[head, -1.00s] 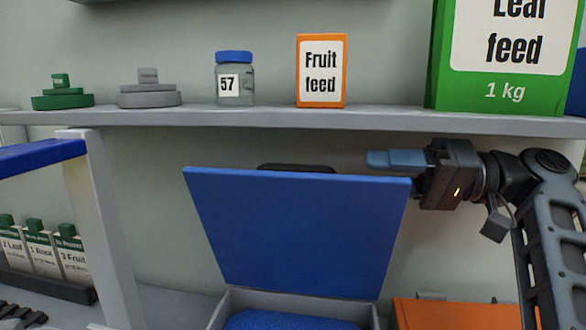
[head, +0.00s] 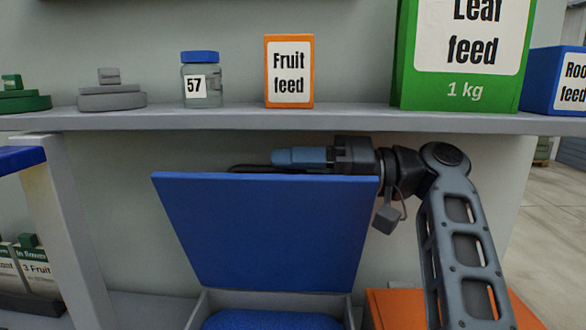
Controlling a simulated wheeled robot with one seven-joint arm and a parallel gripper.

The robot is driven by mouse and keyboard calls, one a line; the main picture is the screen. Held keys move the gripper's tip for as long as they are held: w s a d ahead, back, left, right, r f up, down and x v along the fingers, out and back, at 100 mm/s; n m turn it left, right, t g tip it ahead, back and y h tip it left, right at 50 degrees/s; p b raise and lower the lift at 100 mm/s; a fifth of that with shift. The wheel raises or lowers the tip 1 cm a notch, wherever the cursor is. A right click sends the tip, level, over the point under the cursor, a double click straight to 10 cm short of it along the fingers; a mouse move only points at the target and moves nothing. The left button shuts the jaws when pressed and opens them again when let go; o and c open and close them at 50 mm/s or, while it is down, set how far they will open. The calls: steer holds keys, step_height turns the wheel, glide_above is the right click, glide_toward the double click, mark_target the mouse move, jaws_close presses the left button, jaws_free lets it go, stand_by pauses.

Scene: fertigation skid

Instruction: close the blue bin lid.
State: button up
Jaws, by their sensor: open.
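The blue bin lid (head: 268,235) stands raised, close to upright and facing me, with a dark handle (head: 245,169) partly showing behind its top edge. The grey bin (head: 200,312) is below it, with blue contents (head: 272,320) showing at the bottom of the picture. My gripper (head: 285,157) reaches in from the right and points left, just above and behind the lid's top edge. Its light-blue fingers overlap in this view, so the gap between them is hidden. Nothing shows held in them. I cannot tell whether they touch the lid.
A grey shelf (head: 330,120) runs just above my gripper, with a jar (head: 201,82), a Fruit feed box (head: 289,72) and a large green Leaf feed box (head: 460,60) on it. An orange bin (head: 385,305) stands right of the grey bin. A post (head: 70,230) stands left.

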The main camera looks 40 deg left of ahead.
jaws_close()
steer(key=shift+f, duration=0.1)
steer(key=shift+f, duration=0.1)
stand_by(0.4)
